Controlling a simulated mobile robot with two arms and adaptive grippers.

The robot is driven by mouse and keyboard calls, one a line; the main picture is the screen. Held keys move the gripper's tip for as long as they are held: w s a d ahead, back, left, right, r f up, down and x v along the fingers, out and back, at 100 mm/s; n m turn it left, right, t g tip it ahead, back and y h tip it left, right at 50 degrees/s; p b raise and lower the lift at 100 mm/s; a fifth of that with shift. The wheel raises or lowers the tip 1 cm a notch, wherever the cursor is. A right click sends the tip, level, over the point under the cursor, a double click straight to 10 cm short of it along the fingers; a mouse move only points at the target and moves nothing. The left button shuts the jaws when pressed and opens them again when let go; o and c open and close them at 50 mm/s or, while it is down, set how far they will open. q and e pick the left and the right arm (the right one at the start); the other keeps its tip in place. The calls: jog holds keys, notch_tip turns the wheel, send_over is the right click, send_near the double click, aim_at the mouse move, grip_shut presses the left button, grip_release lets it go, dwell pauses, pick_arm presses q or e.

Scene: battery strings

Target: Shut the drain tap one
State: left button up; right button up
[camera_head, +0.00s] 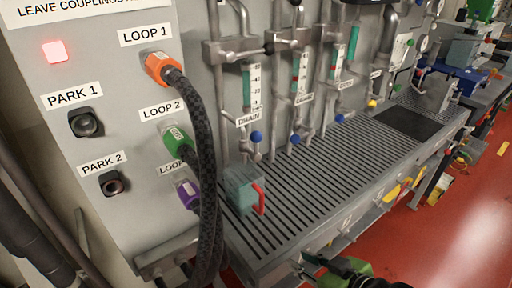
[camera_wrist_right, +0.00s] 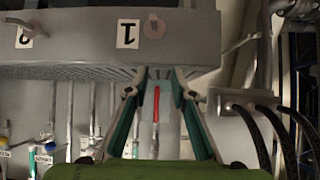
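The leftmost drain tap (camera_head: 256,137) has a blue knob and sits under the leftmost DRAIN label on the wall panel. Two similar blue-knobbed taps, a middle one (camera_head: 295,139) and a right one (camera_head: 340,118), stand along the wall to its right. My right gripper (camera_head: 312,264) is at the bottom of the head view, in front of the bench edge and well apart from the taps. In the right wrist view its fingers (camera_wrist_right: 160,78) are spread with a gap between them. A red bar shows beyond that gap, and I cannot tell its distance. My left gripper is not in view.
A teal box (camera_head: 243,190) with a red handle stands on the slatted bench (camera_head: 300,205). Thick black hoses (camera_head: 203,150) hang at the left, near the box. The slats right of the box are mostly clear.

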jog(key=w+a+r+n+t+y, duration=0.1)
jog(key=w+r+y, duration=0.1)
jog(key=r, duration=0.3)
jog(key=w+a+r+n+y, duration=0.2)
jog(key=w+r, duration=0.1)
jog(key=r, duration=0.3)
jog(key=t+y, duration=0.2)
jog(key=y, duration=0.1)
send_near(256, 144)
jog(key=p+x, duration=0.4)
jog(key=x, duration=0.5)
jog(key=shift+w, duration=0.4)
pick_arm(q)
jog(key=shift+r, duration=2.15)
pick_arm(e)
jog(key=shift+w+a+f, duration=0.15)
jog(key=shift+w+a, duration=0.15)
jog(key=shift+a, duration=0.05)
